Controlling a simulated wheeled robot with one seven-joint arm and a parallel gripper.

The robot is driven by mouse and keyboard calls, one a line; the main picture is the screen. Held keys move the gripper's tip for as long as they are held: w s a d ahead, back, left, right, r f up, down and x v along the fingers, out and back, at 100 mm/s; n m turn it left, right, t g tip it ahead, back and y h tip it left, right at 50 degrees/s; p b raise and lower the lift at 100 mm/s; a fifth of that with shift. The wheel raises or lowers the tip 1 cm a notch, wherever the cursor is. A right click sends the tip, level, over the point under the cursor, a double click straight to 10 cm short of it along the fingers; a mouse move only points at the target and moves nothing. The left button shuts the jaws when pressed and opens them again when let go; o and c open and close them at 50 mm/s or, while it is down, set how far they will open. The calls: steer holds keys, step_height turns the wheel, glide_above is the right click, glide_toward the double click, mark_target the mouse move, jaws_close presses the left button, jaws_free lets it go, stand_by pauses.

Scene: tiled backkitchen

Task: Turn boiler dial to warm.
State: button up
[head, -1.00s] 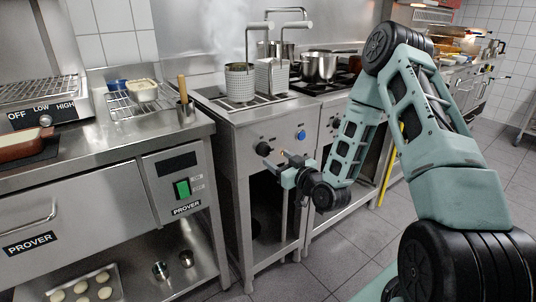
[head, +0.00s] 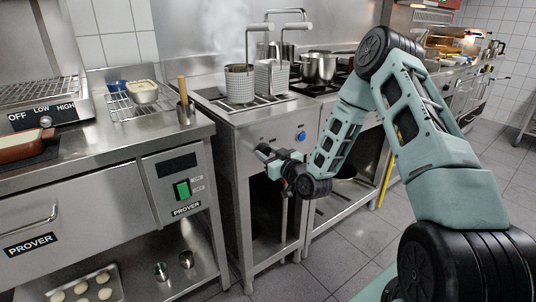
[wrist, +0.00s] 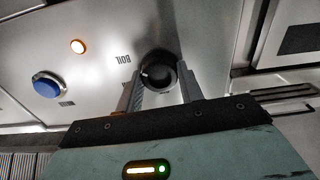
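The boiler dial is a round black knob (wrist: 158,70) on the steel front panel, showing in the wrist view between my fingertips. The word BOIL reads upside down beside it, on its left. My gripper (wrist: 160,84) is open, with one finger on each side of the dial; the gaps are very small, and I cannot tell whether either finger touches it. In the head view my gripper (head: 272,157) is at the boiler's front panel and largely covers the dial. No WARM label can be read, and the dial's pointer is unclear.
A blue button (wrist: 47,86) and a lit orange lamp (wrist: 77,46) sit on the same panel. Steaming perforated baskets (head: 240,84) stand on the boiler top. The prover with its green switch (head: 182,188) is to the left. The floor in front is clear.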

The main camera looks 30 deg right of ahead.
steer(key=shift+f+n+b, duration=0.1)
steer(key=shift+n+b, duration=0.25)
steer(key=shift+n, duration=0.05)
steer(key=n+b, duration=0.4)
steer(key=shift+a+f+n, duration=0.1)
steer(key=shift+f+n, duration=0.05)
steer(key=shift+n, duration=0.15)
steer(key=n+b, duration=0.4)
steer(key=shift+n+b, duration=1.1)
steer(key=shift+b, duration=0.05)
steer(key=o, duration=1)
steer(key=shift+r, duration=0.2)
